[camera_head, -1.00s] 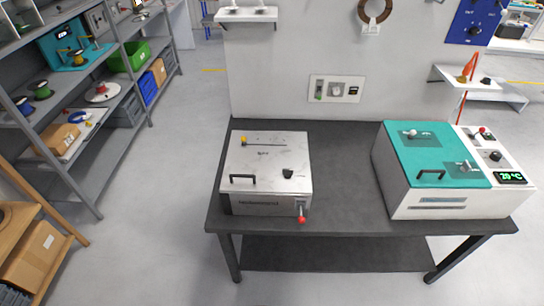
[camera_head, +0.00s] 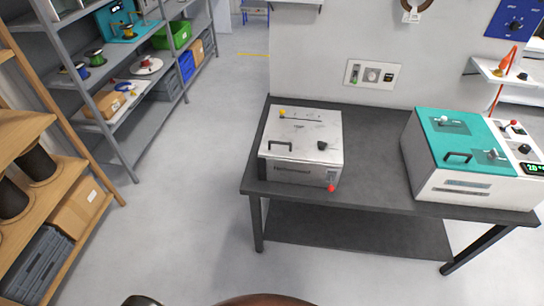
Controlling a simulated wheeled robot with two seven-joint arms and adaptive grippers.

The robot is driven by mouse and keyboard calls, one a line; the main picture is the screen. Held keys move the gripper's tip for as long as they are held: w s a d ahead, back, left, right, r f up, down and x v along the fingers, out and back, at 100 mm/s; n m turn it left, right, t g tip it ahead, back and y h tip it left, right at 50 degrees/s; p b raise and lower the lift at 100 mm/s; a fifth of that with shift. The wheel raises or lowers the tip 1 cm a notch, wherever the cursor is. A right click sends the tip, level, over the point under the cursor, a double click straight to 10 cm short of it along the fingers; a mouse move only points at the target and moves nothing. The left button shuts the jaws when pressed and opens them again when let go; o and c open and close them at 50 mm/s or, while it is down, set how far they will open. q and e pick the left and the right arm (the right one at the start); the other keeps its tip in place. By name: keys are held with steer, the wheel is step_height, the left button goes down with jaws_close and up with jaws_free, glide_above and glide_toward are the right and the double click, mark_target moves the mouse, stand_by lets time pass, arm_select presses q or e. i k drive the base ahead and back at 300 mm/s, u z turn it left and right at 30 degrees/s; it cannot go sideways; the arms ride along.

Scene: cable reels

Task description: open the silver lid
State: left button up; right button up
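The silver lid (camera_head: 308,128) is the top of a metal box (camera_head: 292,173) on the left part of the dark table. The lid lies shut. It carries a black handle (camera_head: 280,146) near its front left, a black knob (camera_head: 322,146) at the front right and a yellow knob (camera_head: 282,114) at the back left. A lever with a red tip (camera_head: 331,187) sticks out at the box's front right corner. Neither of my grippers can be made out in this view.
A teal-topped white machine (camera_head: 440,188) stands on the table's right part. Bare table top (camera_head: 375,150) lies between the two boxes. Grey shelves (camera_head: 120,160) and a wooden rack (camera_head: 30,128) stand at the left. Open floor (camera_head: 190,215) lies left of the table.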

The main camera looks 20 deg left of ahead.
mark_target(296, 137)
steer(key=u, duration=0.45)
steer(key=i, duration=0.9)
steer(key=z, duration=0.35)
